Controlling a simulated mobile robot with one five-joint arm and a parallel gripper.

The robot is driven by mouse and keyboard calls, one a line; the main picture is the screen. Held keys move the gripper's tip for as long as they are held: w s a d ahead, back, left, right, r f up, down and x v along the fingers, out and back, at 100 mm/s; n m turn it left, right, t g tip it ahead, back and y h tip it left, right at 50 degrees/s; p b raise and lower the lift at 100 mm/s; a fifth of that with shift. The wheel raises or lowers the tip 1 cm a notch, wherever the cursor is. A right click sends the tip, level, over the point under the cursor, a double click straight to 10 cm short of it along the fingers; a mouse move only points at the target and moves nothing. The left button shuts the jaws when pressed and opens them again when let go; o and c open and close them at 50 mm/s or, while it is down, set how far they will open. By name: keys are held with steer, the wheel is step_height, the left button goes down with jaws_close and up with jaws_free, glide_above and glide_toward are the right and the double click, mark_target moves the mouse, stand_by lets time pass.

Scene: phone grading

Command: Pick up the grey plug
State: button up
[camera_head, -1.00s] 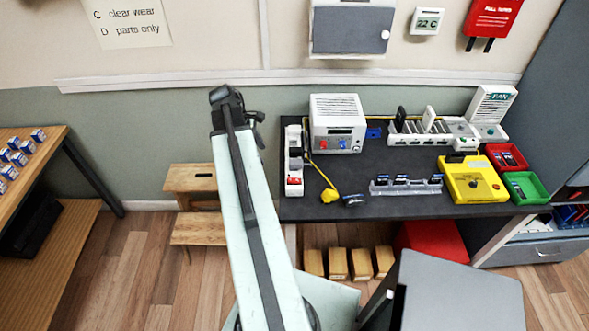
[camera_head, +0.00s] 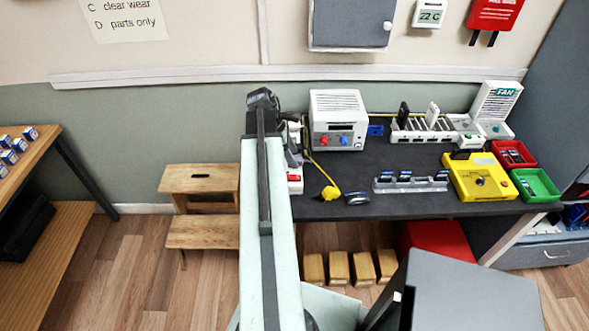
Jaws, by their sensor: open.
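My gripper (camera_head: 289,118) is at the far end of my pale green arm, near the left end of the dark bench. Only a small dark part of it shows beside the arm, and its fingertips are mostly hidden. A white power strip (camera_head: 295,186) with a red switch lies at the bench's left end, partly behind my arm. A small grey shape on the strip may be the grey plug, but it is too small and covered to be sure. A yellow plug (camera_head: 330,193) on a yellow cable lies on the bench, with a small dark grey object (camera_head: 357,198) next to it.
A white power supply box (camera_head: 338,118) stands behind the strip. A phone rack (camera_head: 410,182), a yellow tester (camera_head: 480,178), a red tray (camera_head: 512,153) and a green tray (camera_head: 537,186) are to the right. A wooden step stool (camera_head: 200,180) stands left of the bench.

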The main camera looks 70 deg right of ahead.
steer(key=shift+s+f, duration=0.2)
steer(key=shift+f, duration=0.5)
steer(key=shift+r, duration=0.2)
jaws_close()
step_height(320, 180, up, 10)
steer(key=p, duration=1)
